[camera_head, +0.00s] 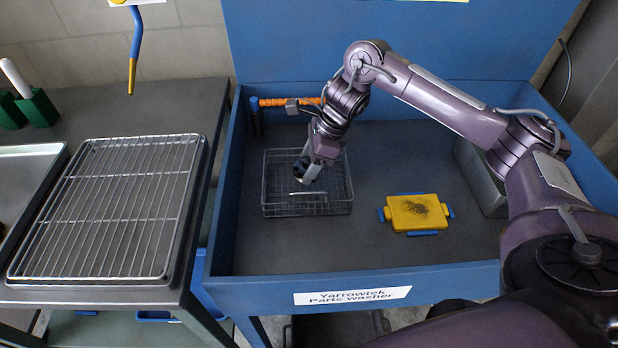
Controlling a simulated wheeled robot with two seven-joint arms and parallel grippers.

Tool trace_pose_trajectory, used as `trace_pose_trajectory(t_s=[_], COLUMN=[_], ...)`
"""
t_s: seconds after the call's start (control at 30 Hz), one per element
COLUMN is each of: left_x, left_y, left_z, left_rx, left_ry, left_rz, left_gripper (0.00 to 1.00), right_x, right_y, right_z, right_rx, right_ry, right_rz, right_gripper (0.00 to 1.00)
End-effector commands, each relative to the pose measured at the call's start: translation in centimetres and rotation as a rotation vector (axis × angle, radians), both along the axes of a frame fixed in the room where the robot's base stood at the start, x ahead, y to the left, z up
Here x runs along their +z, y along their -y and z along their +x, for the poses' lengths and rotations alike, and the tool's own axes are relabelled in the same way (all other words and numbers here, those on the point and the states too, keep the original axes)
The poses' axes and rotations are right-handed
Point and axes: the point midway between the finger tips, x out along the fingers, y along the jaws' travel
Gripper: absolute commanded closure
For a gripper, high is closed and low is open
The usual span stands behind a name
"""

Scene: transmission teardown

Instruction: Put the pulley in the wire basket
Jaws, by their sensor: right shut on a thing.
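The wire basket (277,208) sits on the floor of the blue parts washer, left of its middle. My right gripper (305,172) points down over the basket and is shut on a small dark thing, which I take to be the pulley (299,167). The pulley is mostly hidden by the fingers, and its shape is hard to make out. I cannot tell whether it is above the basket floor or touching it. My left gripper is not in view.
A yellow and blue block (416,212) with a dark patch lies right of the basket. A grey box (482,178) stands at the washer's right wall. An orange and blue hose (285,102) runs behind the basket. A wire rack (110,210) lies on the left bench.

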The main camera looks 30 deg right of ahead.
Motion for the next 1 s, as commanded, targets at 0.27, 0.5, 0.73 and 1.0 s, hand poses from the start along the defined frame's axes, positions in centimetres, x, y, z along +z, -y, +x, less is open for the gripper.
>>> trace_pose_trajectory(t_s=[0.27, 0.5, 0.73, 1.0], left_x=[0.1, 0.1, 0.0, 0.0], left_y=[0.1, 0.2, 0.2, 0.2], left_z=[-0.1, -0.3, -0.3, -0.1], left_rx=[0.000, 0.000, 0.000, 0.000], left_ry=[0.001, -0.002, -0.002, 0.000], left_rz=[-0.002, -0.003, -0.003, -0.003], left_gripper=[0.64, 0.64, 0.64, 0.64], right_x=[-2.7, -4.3, -4.5, -4.5], right_y=[0.0, -0.1, 0.0, 0.0], right_z=[0.0, 0.0, 0.0, 0.0], right_rx=[0.000, 0.001, 0.001, 0.001], right_ry=[-0.002, 0.003, 0.000, 0.000], right_rz=[0.002, 0.001, 0.000, 0.000], right_gripper=[0.79, 0.79, 0.33, 0.19])
